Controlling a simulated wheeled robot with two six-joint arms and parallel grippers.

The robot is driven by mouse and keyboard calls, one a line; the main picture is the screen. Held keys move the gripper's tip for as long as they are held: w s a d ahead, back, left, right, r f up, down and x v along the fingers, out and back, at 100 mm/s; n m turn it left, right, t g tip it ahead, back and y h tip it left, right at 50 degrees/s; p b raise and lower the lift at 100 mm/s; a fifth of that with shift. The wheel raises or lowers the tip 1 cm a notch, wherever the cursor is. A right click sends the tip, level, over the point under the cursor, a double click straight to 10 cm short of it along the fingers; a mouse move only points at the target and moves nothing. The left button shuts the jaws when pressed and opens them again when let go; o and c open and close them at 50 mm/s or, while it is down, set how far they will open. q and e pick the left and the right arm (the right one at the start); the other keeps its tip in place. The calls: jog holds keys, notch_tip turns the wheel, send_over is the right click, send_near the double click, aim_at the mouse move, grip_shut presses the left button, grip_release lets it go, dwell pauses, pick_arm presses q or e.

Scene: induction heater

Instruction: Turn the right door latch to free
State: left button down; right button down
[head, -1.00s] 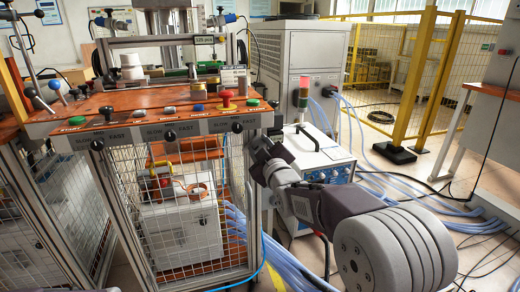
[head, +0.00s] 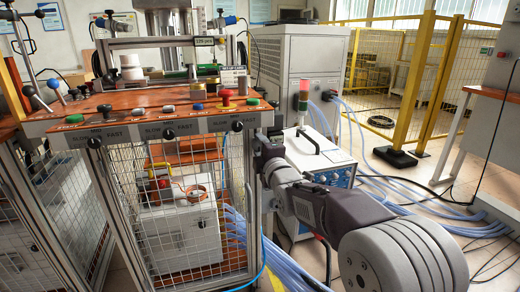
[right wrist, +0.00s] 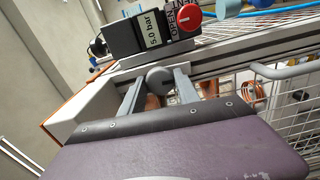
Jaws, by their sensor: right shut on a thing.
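My right gripper (head: 264,145) is at the right front post of the wire-mesh cabinet, under the end of the orange control top. Its tips are largely hidden there by its own body. In the right wrist view my right gripper (right wrist: 158,88) has its two grey fingers on either side of a round dark-grey knob, which looks like the right door latch (right wrist: 160,80), and is shut on it. The latch sits against the pale cabinet frame. Its turned position is hard to tell. The mesh door (head: 195,215) appears closed. My left gripper is not in view.
A black box (right wrist: 150,32) with a red knob and a "5.0 bar" label is just above the latch. A curved door handle (right wrist: 283,72) is to its right. A white-and-blue unit (head: 320,160) stands right of the cabinet. Blue hoses (head: 440,222) cover the floor.

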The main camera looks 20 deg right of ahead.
jog(key=shift+f+n, duration=0.1)
jog(key=shift+n, duration=0.3)
jog(key=c, duration=0.9)
grip_release()
jog(key=s+p, duration=0.3)
jog(key=s, duration=0.6)
jog(key=shift+d, duration=0.15)
